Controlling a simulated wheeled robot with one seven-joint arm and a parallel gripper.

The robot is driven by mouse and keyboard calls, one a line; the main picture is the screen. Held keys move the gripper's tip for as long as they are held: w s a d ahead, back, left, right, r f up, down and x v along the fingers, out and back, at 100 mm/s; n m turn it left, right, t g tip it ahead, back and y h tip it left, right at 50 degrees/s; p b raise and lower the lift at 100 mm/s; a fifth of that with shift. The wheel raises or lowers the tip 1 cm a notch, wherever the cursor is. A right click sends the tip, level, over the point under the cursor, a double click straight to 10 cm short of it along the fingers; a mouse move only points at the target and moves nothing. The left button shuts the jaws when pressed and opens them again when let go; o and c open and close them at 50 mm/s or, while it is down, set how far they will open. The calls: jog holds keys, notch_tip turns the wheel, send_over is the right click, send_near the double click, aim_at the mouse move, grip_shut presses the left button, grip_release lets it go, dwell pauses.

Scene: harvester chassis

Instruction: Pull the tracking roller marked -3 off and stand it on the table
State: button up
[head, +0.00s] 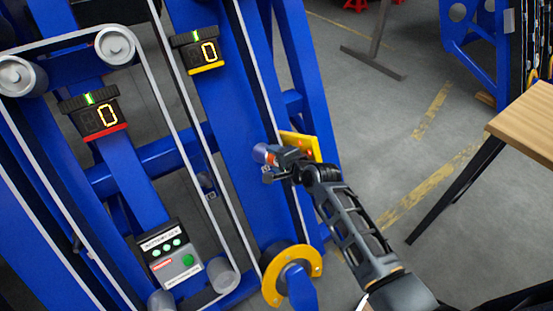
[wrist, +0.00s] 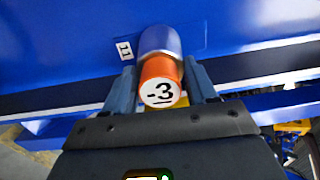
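The tracking roller marked -3 (wrist: 160,92) has an orange end with a white label and a metal-grey rounded part behind it. It sits on the blue frame (wrist: 240,30), beside a small white plate that seems to read 11 (wrist: 125,50). In the head view the roller (head: 261,153) shows partly at the fingertips. My gripper (wrist: 160,80) has one finger on each side of the roller's orange end. The gaps are very small, and I cannot tell whether the fingers press on it. In the head view my gripper (head: 272,162) is at the frame. The wooden table (head: 530,120) stands at the right edge.
A yellow plate (head: 302,146) is just behind my gripper, and a yellow ring-shaped part (head: 275,278) is below it. Two displays read 0, one red-edged (head: 100,117) and one yellow-edged (head: 202,52). Open grey floor (head: 370,120) lies between frame and table.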

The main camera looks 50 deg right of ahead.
jog(key=c, duration=0.5)
jog(key=shift+o, duration=0.2)
jog(key=p+v, duration=0.7)
jog(key=v, duration=0.3)
jog(key=shift+s+r, duration=0.2)
jog(key=shift+r, duration=0.2)
dwell(1.4)
jog(key=shift+a, duration=0.1)
dwell(0.6)
